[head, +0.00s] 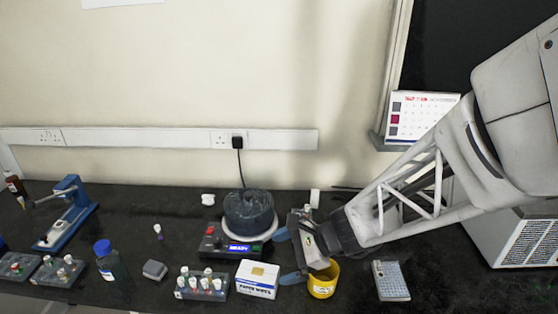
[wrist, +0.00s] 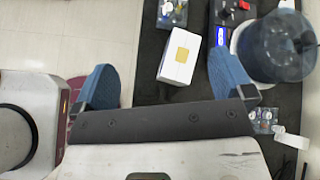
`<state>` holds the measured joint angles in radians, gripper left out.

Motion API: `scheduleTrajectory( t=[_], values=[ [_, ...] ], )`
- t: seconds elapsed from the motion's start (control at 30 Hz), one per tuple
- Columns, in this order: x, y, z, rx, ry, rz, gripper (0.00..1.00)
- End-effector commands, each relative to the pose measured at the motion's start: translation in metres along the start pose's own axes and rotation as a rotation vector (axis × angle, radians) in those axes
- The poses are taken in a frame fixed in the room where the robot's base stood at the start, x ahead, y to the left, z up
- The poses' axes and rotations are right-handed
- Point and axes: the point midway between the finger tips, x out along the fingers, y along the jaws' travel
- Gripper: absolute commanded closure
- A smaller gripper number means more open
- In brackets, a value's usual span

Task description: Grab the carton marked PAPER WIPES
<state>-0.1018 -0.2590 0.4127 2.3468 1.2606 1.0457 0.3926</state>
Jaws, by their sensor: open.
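The PAPER WIPES carton (head: 257,279) is a white box with a yellow patch on top and blue lettering on its front. It stands on the black bench, left of the yellow cup. My gripper (head: 286,256) is open and empty, just right of the carton in the head view. In the wrist view the carton (wrist: 180,58) shows past the gap between the blue fingers of my gripper (wrist: 165,82), nearer the right finger. No finger clearly touches it. Its lettering is out of sight in the wrist view.
A device with a dark round drum (head: 248,214) stands behind the carton. A rack of capped vials (head: 202,284) is close on its left. The yellow cup (head: 323,281) sits under my gripper's right side. A calculator-like pad (head: 391,281) lies farther right. The bench's front edge is near.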

Motion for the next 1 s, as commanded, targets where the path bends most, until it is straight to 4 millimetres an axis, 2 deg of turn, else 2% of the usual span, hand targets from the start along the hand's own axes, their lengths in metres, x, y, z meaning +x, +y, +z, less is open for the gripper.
scheduleTrajectory(
  t=[0.03, 0.2, 0.4, 1.0],
  values=[
    [0.011, -0.005, -0.007, 0.067, -0.028, -0.023, 0.01],
    [0.037, -0.024, -0.025, 0.272, -0.107, -0.112, 0.01],
    [0.054, -0.037, -0.040, 0.415, -0.159, -0.176, 0.01],
    [0.061, -0.038, -0.049, 0.450, -0.171, -0.192, 0.01]
  ],
)
